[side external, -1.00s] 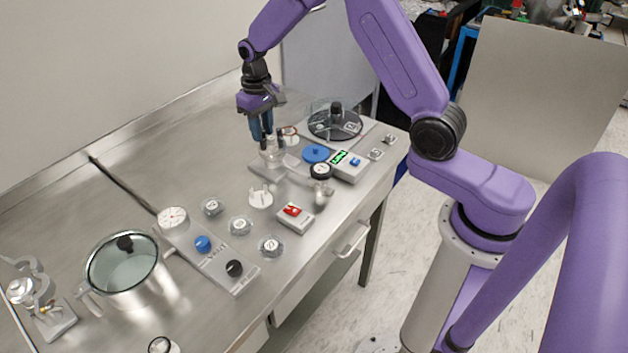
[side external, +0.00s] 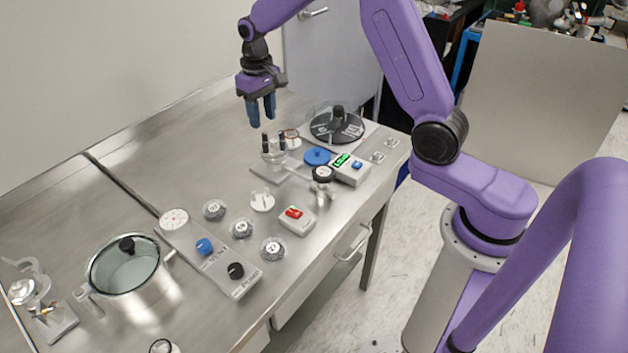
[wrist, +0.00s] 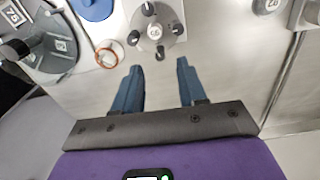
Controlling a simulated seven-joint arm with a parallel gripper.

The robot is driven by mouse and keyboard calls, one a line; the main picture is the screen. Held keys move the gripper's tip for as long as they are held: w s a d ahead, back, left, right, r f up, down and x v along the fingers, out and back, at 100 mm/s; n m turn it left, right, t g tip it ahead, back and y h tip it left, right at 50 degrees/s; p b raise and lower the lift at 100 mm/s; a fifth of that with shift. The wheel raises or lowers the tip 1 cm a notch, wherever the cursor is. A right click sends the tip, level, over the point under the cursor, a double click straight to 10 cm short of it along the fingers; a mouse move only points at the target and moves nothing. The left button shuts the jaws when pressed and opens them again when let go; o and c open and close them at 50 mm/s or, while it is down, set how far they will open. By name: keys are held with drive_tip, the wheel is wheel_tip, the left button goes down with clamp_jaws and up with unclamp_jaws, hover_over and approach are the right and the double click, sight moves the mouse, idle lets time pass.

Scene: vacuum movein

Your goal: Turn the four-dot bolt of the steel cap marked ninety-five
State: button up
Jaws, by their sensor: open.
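A round steel cap (side external: 273,155) with black upright bolts sits on a fixture at the far part of the bench. In the wrist view the cap (wrist: 155,32) shows a small white label, too small to read for certain. Black bolts stand around its rim, one (wrist: 160,53) nearest my fingers; their dot marks cannot be made out. My gripper (side external: 261,119) hangs above the cap, pointing down, with blue fingers apart and nothing between them. In the wrist view my gripper (wrist: 160,67) has its fingertips just below the cap in the picture.
Near the cap are a blue disc (side external: 316,155), a copper-coloured ring (wrist: 109,54), a green-display box (side external: 350,168) and a dark round rotor (side external: 337,125). Loose numbered caps (side external: 241,229), a red-switch box (side external: 296,219) and a glass-lidded pot (side external: 130,275) stand nearer. Bench behind the cap is clear.

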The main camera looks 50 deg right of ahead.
sight(282, 141)
drive_tip(key=s+r+n, duration=0.4)
drive_tip(key=s+r, duration=0.2)
drive_tip(key=r, duration=0.7)
wheel_tip(282, 141, down, 18)
drive_tip(key=shift+r, duration=0.2)
drive_tip(key=shift+w, duration=0.1)
clamp_jaws()
